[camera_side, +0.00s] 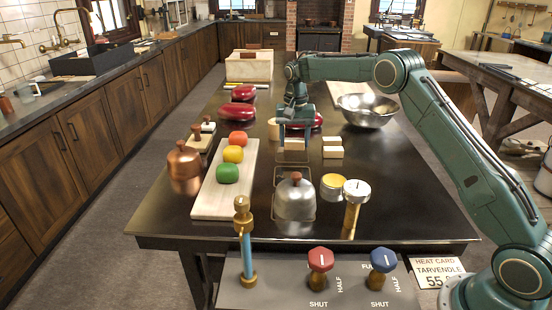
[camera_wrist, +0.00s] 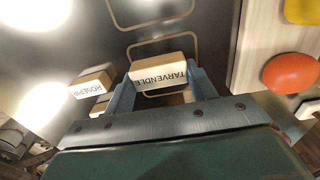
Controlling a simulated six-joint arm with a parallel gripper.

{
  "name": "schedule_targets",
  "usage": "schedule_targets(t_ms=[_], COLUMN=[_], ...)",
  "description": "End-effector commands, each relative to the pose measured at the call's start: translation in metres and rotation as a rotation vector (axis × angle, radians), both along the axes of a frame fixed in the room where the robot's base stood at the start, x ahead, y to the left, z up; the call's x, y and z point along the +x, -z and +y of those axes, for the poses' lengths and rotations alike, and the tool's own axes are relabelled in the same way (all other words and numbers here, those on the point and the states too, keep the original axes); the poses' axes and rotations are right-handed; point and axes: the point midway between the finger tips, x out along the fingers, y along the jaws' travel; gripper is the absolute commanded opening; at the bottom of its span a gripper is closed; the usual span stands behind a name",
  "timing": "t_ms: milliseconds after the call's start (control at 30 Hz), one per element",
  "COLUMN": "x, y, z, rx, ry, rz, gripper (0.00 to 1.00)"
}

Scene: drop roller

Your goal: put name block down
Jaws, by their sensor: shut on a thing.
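My gripper (camera_wrist: 163,90) is shut on a pale wooden name block (camera_wrist: 158,76) marked TARVENDLE, seen between its two blue fingers in the wrist view. In the side view my gripper (camera_side: 295,122) hangs low over the dark table, with the held block (camera_side: 293,144) below it. I cannot tell whether the block touches the table. Another name block (camera_wrist: 91,83) with lettering like ROSEPIP lies to its left in the wrist view. Thin outlined frames (camera_wrist: 150,12) are drawn on the table near the held block.
A board (camera_side: 210,200) with red, yellow and green pieces lies left. Pale blocks (camera_side: 332,153) and a steel bowl (camera_side: 367,112) are right. A card (camera_side: 440,272) reads TARVENDLE.

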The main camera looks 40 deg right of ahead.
Motion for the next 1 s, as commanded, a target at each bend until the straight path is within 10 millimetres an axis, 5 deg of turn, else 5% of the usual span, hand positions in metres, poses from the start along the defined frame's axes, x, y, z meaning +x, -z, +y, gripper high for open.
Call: schedule_targets(t_ms=[300, 767, 800, 900, 1000], x=[-0.001, 0.0, 0.0, 0.0, 0.0], y=[0.033, 0.038, 0.038, 0.038, 0.038], z=[0.0, 0.0, 0.0, 0.0, 0.0], rx=[0.001, 0.001, 0.001, 0.001, 0.001], ry=[0.0, 0.0, 0.0, 0.0, 0.0], rz=[0.002, 0.001, 0.001, 0.001, 0.001], gripper=[0.34, 0.34, 0.58, 0.77, 0.77])
